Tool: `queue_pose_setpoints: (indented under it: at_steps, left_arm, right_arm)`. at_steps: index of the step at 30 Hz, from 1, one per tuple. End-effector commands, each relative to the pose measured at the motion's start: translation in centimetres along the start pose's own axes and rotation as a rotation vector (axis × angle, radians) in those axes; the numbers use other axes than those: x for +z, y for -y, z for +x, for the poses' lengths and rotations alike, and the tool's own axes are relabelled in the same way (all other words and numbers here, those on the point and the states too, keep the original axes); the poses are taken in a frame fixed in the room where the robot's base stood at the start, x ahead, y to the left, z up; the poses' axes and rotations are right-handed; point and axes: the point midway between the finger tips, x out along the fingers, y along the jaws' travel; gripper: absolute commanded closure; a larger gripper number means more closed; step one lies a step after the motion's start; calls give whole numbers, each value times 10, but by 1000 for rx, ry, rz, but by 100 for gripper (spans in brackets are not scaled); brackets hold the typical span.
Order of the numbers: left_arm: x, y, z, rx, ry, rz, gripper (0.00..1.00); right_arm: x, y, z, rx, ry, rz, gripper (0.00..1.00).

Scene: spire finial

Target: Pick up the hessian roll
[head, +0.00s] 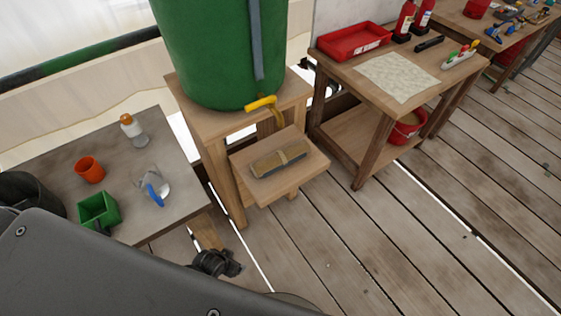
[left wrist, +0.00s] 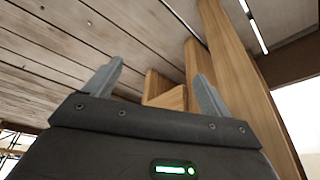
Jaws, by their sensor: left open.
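The hessian roll (head: 279,158) is a tan bundle with a paler band round its middle and a dark lower edge. It lies on its side on a low wooden shelf (head: 308,170) that juts from the stand under the green barrel. My left gripper shows in the left wrist view (left wrist: 158,72) with its two grey fingers wide apart and nothing between them. Beyond the fingers are wooden posts and a short wooden block; the roll is not visible there. In the head view, a dark part of my left arm is below and left of the shelf, apart from the roll. My right gripper is out of view.
The green barrel (head: 218,50) with a yellow tap (head: 262,103) stands just behind the shelf. A grey table (head: 165,215) at left holds an orange cup, a green box, a bottle and a clear jug. A wooden workbench (head: 355,92) stands at right. Plank floor in front is clear.

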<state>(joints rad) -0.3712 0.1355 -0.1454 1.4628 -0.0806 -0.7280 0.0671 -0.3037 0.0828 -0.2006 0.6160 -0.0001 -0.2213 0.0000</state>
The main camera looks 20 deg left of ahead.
Motion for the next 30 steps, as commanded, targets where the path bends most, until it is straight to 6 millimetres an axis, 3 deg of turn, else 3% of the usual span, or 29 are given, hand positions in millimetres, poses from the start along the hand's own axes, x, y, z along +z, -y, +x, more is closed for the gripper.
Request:
queue_pose_setpoints:
  at_steps: [1,3,11,15,21,24,30]
  left_arm:
    - [-24,2,-13,-2,-38,5,17]
    - [-50,4,-36,-8,-74,11,17]
    - [-114,10,-112,-33,-192,37,17]
    - [-164,18,-151,-43,-344,74,17]
    - [-243,24,-168,24,-607,144,17]
    - [-271,24,-174,78,-704,171,17]
    - [-309,25,-184,189,-838,207,17]
  right_arm:
    - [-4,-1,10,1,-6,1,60]
    - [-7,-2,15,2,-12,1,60]
    - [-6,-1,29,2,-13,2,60]
    - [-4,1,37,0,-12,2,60]
    - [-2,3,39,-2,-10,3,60]
    - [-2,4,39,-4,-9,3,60]
    - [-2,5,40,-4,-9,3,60]
